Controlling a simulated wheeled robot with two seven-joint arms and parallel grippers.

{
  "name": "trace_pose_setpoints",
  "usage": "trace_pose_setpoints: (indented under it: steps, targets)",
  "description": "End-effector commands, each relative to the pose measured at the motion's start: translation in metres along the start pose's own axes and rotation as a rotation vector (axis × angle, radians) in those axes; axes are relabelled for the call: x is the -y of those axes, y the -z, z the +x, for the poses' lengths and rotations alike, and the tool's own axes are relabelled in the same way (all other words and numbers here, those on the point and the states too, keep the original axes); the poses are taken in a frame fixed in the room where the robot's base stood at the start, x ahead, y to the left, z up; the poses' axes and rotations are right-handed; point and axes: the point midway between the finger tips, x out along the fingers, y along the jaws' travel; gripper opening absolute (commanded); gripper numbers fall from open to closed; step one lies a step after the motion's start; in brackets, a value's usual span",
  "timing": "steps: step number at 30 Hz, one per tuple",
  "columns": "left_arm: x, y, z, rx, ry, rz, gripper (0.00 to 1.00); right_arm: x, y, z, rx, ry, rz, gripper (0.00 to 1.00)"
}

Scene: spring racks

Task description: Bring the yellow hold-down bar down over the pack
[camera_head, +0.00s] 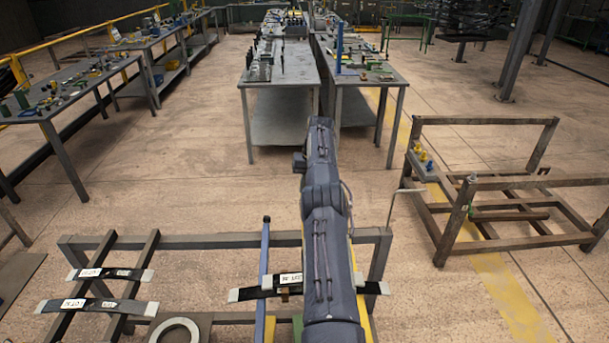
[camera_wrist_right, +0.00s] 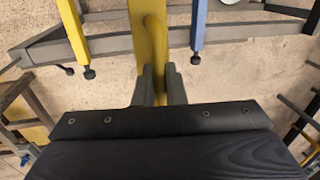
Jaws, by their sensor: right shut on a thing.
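In the right wrist view my right gripper (camera_wrist_right: 160,84) is shut on a yellow bar (camera_wrist_right: 154,38), which runs up the picture between its two fingers. In the head view my right arm covers the gripper and most of the bar; only slivers of yellow show beside the arm. A pack of dark spring leaves with a white label (camera_head: 290,279) lies across the rack (camera_head: 210,241), its middle partly hidden behind my arm. I cannot tell the gap between bar and pack. My left gripper is in neither view.
Labelled spring leaves (camera_head: 97,305) and a pale ring (camera_head: 174,331) lie at left. A brown frame (camera_head: 485,121) stands right.

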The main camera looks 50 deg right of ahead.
Motion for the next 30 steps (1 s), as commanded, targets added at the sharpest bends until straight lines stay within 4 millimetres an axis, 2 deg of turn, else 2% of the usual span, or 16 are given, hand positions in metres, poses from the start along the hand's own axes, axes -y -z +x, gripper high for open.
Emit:
trace_pose_setpoints:
  steps: [8,20,21,24,30]
  targets:
    - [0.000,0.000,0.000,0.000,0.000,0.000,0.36,-0.001,0.001,0.011,0.011,0.008,0.004,0.00]
    - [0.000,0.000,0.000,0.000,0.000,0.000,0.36,-0.002,0.000,0.012,0.013,0.006,0.007,0.00]
    - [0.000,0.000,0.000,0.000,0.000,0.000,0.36,-0.002,0.000,0.012,0.013,0.005,0.007,0.16]
    - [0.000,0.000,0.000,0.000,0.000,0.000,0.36,-0.002,0.000,0.012,0.015,0.004,0.007,0.29]
    - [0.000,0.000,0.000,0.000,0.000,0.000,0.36,-0.003,-0.001,0.012,0.018,0.003,0.009,0.30]
